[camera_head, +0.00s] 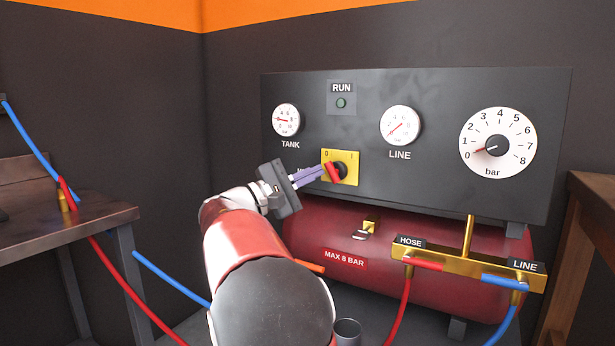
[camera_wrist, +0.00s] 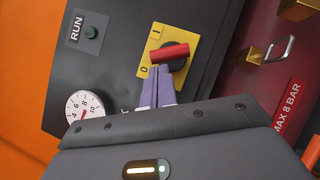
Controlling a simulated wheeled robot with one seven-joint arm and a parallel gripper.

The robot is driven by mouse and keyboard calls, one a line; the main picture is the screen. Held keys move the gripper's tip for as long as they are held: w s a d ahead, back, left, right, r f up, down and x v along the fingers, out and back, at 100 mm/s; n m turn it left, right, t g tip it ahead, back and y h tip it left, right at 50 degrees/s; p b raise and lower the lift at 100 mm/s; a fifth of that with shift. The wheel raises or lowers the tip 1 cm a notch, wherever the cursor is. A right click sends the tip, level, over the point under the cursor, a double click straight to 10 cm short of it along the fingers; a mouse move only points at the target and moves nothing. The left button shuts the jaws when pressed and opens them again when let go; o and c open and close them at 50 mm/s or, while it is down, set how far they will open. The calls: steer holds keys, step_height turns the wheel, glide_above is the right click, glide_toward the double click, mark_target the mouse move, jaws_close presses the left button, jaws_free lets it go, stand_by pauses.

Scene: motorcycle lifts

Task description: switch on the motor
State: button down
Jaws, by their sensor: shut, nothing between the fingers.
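The motor switch has a yellow plate (camera_head: 354,157) marked 0 and I, with a red handle (camera_head: 334,172) on a black knob. In the head view the handle's upper end leans left, toward the 0. My gripper (camera_head: 322,172) is shut and empty, its purple fingertips at the left side of the handle. In the wrist view the fingertips (camera_wrist: 158,72) are close beside the red handle (camera_wrist: 168,51), near the 0; I cannot tell whether they touch it. The label left of the switch is mostly hidden by my gripper. The RUN lamp (camera_head: 341,103) is dark green and looks unlit.
The TANK gauge (camera_head: 286,120), LINE gauge (camera_head: 401,125) and large bar dial (camera_head: 497,142) are on the same black panel (camera_head: 300,90). Below are a red tank (camera_head: 345,225) and a brass manifold (camera_head: 455,263) with hoses. A wooden bench (camera_head: 70,232) stands at left.

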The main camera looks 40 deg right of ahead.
mark_target(328, 160)
steer(key=shift+r+m+y, duration=0.25)
steer(key=shift+m+y, duration=0.15)
steer(key=shift+m, duration=0.35)
steer(key=shift+r+m+y, duration=0.25)
steer(key=shift+m+y, duration=0.15)
steer(key=shift+m, duration=0.35)
steer(key=shift+r, duration=0.1)
steer(key=shift+s+d+r+m+t+y+p, duration=0.2)
steer(key=shift+s+r+m+y, duration=0.15)
steer(key=shift+m+y, duration=0.7)
steer(key=shift+s+d+r+m+t+y+p, duration=0.15)
steer(key=shift+r+m+y, duration=0.4)
steer(key=shift+m, duration=0.85)
steer(key=shift+s+d+r+m+t+y+p, duration=0.1)
steer(key=shift+s+r+m+t+y, duration=0.2)
steer(key=shift+m+y, duration=0.8)
steer(key=shift+s+m, duration=0.1)
steer(key=shift+m, duration=0.15)
